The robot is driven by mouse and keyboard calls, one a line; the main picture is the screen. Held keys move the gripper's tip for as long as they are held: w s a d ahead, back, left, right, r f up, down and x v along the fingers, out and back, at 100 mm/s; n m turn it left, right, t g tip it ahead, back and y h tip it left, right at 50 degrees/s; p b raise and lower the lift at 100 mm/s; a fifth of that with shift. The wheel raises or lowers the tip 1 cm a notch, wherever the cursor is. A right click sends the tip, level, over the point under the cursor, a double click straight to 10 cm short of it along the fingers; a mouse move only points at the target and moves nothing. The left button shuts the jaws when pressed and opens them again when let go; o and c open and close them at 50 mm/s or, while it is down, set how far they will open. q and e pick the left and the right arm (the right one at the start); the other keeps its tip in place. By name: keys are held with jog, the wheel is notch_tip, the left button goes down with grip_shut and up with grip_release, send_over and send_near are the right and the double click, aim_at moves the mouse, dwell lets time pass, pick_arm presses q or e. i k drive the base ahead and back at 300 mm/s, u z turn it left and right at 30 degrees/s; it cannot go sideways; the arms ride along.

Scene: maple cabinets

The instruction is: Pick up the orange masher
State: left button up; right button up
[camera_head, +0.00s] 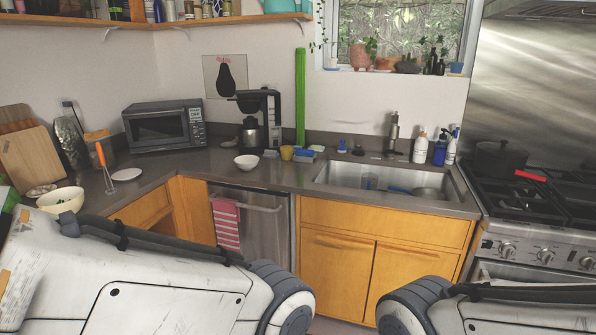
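The orange masher (101,158) is at the left of the camera_head view, on the dark counter. Its orange handle points up and leans slightly, and its lower end is near the counter surface. A white disc-like item (126,174) lies just right of its lower end. Large white and grey parts of my two arms fill the bottom left and bottom right of the view, well in front of the counter. Neither gripper's fingers can be seen.
A white bowl (61,200), cutting boards (31,162) and a foil-like container (72,141) stand near the masher. A microwave (164,126) is behind it to the right.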

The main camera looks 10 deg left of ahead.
aim_at(101, 155)
jog(key=u, duration=0.05)
jog(key=i, duration=1.65)
jog(key=u, duration=0.8)
jog(key=i, duration=0.9)
jog(key=u, duration=0.85)
